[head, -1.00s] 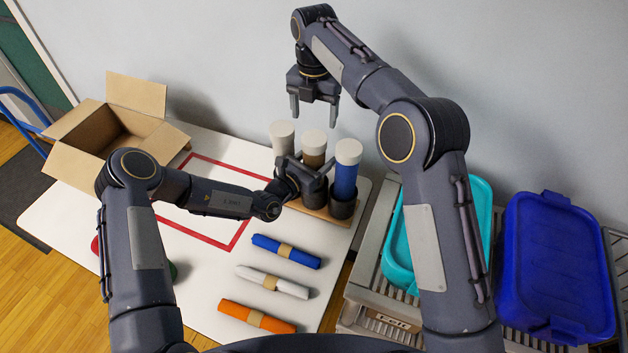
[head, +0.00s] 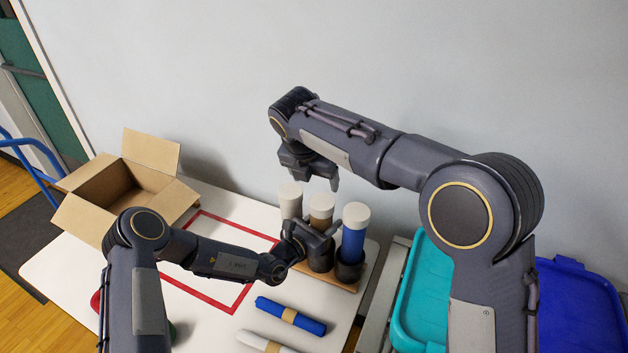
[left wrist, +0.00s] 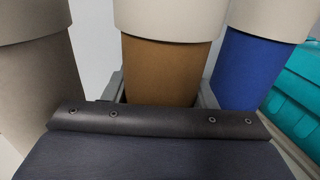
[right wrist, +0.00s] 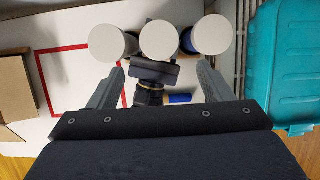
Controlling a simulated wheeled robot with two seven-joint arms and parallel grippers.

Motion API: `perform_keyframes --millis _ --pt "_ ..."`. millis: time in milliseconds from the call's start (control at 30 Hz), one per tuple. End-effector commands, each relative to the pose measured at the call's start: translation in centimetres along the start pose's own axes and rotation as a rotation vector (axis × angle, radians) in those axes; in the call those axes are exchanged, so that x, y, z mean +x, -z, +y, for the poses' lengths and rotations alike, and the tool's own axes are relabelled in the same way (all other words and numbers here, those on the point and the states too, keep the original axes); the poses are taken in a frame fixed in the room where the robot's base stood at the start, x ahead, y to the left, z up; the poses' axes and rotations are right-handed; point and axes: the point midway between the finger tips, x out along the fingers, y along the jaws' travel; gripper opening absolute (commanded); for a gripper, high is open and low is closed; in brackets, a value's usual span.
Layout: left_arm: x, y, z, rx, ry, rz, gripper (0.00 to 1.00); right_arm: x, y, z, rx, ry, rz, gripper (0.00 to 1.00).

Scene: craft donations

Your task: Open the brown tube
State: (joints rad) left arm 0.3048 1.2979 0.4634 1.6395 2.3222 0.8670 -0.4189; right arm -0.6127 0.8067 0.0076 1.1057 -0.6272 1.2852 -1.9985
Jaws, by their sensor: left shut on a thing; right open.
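The brown tube (head: 320,217) stands upright in the middle of a row of three, with a cream cap (head: 321,202) on top. It also shows in the left wrist view (left wrist: 165,72). A beige tube (head: 290,209) stands to its left and a blue tube (head: 352,246) to its right, both capped. My left gripper (head: 318,240) is shut on the brown tube below its cap; its fingertips are partly hidden. My right gripper (head: 322,180) is open and empty above the tubes. In the right wrist view the cap (right wrist: 159,41) lies beyond and between the open fingers.
The tubes stand in dark cups on a wooden base (head: 340,284). A blue roll (head: 291,316) and a white roll (head: 265,342) lie in front. An open cardboard box (head: 82,218) is at the left, beside a red outline (head: 243,297). Teal (head: 420,295) and blue (head: 585,300) bins are at the right.

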Motion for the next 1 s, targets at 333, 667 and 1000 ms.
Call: perform_keyframes --millis 333,667,1000 --pt "0.0 0.0 0.0 0.0 0.0 -0.001 0.1 3.2 0.3 0.0 -0.007 -0.006 -0.028 0.73" --pt "0.0 0.0 0.0 0.0 0.0 -0.001 0.1 9.2 0.1 0.0 -0.007 -0.007 -0.027 0.73" --pt "0.0 0.0 0.0 0.0 0.0 0.0 0.1 11.6 0.0 0.1 -0.006 -0.009 -0.028 0.73"
